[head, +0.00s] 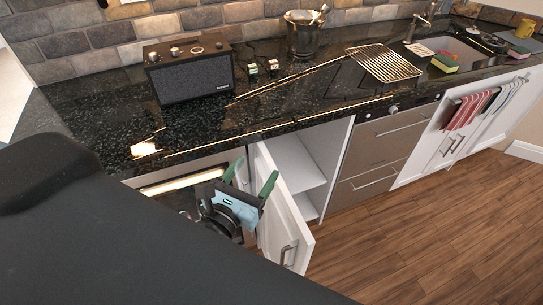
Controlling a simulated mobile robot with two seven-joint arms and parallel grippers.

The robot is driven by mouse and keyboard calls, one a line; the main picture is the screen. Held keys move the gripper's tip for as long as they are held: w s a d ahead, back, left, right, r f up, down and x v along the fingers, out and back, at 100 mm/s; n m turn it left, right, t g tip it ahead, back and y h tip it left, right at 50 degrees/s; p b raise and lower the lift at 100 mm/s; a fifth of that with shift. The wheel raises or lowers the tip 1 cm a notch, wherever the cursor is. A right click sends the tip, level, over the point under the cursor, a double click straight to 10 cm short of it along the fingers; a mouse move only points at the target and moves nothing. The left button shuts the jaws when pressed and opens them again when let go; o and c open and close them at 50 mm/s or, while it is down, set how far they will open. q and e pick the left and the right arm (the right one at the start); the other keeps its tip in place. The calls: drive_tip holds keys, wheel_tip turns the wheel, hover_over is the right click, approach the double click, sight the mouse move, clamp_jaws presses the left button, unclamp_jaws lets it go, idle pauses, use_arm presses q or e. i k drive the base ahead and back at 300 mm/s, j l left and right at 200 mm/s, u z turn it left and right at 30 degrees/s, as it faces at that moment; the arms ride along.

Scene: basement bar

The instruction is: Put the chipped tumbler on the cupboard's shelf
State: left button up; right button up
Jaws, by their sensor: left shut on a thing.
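My left gripper (251,179) is low in front of the counter, beside the open cupboard door. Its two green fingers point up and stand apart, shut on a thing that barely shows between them. I take it for the chipped tumbler, as no other tumbler shows, but its outline and chip cannot be made out. The cupboard (306,150) is open under the counter, and its white inner shelf (299,168) shows to the right of the gripper, apart from it. My right gripper is not in view.
The open white cupboard door (293,227) juts out between my left gripper and the shelf. The dark counter (215,120) carries a radio (192,72), two small boxes, a metal bucket (303,38) and a wire rack (384,62). Drawers (378,140) stand right of the cupboard. The wooden floor is clear.

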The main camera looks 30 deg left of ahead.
sight(293, 180)
drive_tip(key=i+l+u, duration=0.2)
drive_tip(key=l, duration=0.15)
drive_tip(key=i+l+u, duration=0.15)
drive_tip(key=l, duration=0.2)
drive_tip(key=l+u, duration=0.2)
drive_tip(key=l, duration=0.15)
drive_tip(key=i+l+u, duration=0.15)
drive_tip(key=l, duration=0.25)
drive_tip(key=i+l+u, duration=0.1)
drive_tip(key=l, duration=0.2)
drive_tip(key=i+l+u, duration=0.15)
drive_tip(key=l, duration=0.2)
drive_tip(key=i+l+u, duration=0.1)
drive_tip(key=l, duration=0.25)
drive_tip(key=i+l+u, duration=0.1)
drive_tip(key=l, duration=0.25)
